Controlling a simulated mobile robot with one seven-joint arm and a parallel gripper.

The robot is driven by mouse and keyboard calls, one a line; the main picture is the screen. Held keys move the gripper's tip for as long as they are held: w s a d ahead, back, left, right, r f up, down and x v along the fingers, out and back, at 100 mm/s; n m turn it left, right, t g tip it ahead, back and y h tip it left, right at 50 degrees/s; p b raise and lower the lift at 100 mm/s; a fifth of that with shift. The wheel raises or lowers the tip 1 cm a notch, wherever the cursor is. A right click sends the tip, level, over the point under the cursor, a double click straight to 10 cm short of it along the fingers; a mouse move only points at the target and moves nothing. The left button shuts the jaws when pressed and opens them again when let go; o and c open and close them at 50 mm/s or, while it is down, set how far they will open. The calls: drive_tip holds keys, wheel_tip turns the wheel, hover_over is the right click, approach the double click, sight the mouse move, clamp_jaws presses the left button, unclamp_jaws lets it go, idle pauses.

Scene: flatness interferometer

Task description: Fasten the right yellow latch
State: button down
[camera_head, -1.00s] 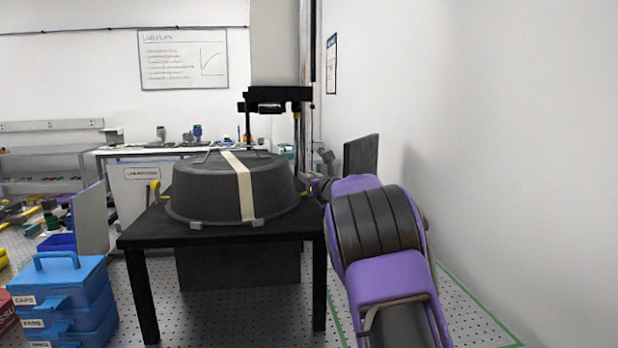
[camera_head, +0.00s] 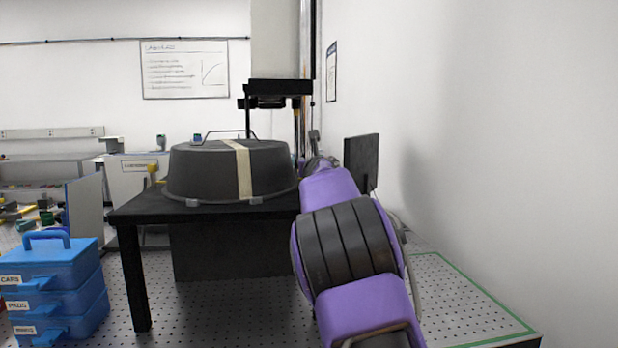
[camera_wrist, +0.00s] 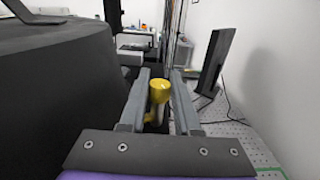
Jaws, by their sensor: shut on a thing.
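The right yellow latch (camera_wrist: 159,92) shows in the wrist view, a round yellow knob with a pale shaft below it. My gripper (camera_wrist: 159,78) has one grey finger on each side of this latch and is shut on it. The latch's lower end is partly hidden. In the head view, my arm covers the right latch. The dark round cover (camera_head: 205,172) with a beige stripe sits on the black table (camera_head: 150,207). The left yellow latch (camera_head: 152,172) stands at the cover's left side.
A dark upright panel (camera_head: 361,163) stands right of my arm, near the white wall. It also shows in the wrist view (camera_wrist: 214,62). Blue stacked cases (camera_head: 55,285) stand at the lower left. Perforated floor (camera_head: 450,295) is clear at the right.

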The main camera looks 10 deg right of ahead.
drive_tip(key=shift+f+m+h, duration=0.2)
drive_tip(key=shift+m+h, duration=0.4)
drive_tip(key=shift+h, duration=0.3)
drive_tip(key=shift+d+r+h, duration=0.1)
drive_tip(key=shift+h, duration=0.2)
drive_tip(key=c, duration=0.6)
unclamp_jaws()
drive_tip(key=shift+c, duration=0.2)
drive_tip(key=shift+r, duration=0.1)
drive_tip(key=shift+s+a, duration=0.25)
drive_tip(key=shift+s, duration=0.15)
drive_tip(key=s, duration=0.4)
drive_tip(key=s+a, duration=0.1)
drive_tip(key=s, duration=0.4)
drive_tip(key=s+a, duration=0.1)
drive_tip(key=s, duration=0.4)
drive_tip(key=shift+s, duration=1.25)
